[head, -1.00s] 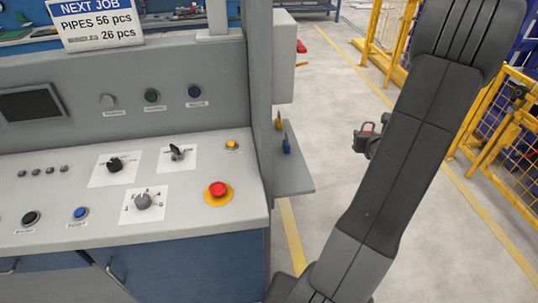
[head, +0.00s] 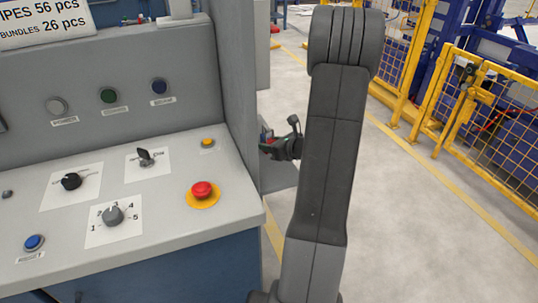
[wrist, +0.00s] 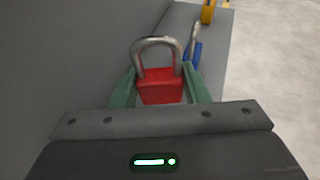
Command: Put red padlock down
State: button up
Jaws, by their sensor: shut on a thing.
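The red padlock (wrist: 160,86) with a silver shackle is held between the green fingers of my gripper (wrist: 159,92) in the wrist view. In the wrist view a grey shelf (wrist: 212,78) lies beyond and below the padlock. I cannot tell whether the padlock touches the shelf.
A blue padlock (wrist: 193,52) stands on the shelf just right of the red one, with a yellow padlock (wrist: 208,12) farther along. The console wall (wrist: 60,60) rises close on the left. The control console (head: 150,200) has a red emergency button (head: 202,190). Yellow fencing (head: 490,120) stands at right.

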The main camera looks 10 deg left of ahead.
aim_at(270, 161)
jog(key=shift+f, duration=2.1)
jog(key=shift+f+b, duration=0.2)
jog(key=shift+b, duration=0.2)
jog(key=o, duration=1)
jog(key=shift+r, duration=0.15)
jog(key=shift+d+r+p, duration=0.1)
jog(key=shift+r+p, duration=0.05)
jog(key=shift+p, duration=0.15)
jog(key=v, duration=1.1)
jog(key=shift+s+d, duration=0.3)
jog(key=shift+s, duration=0.05)
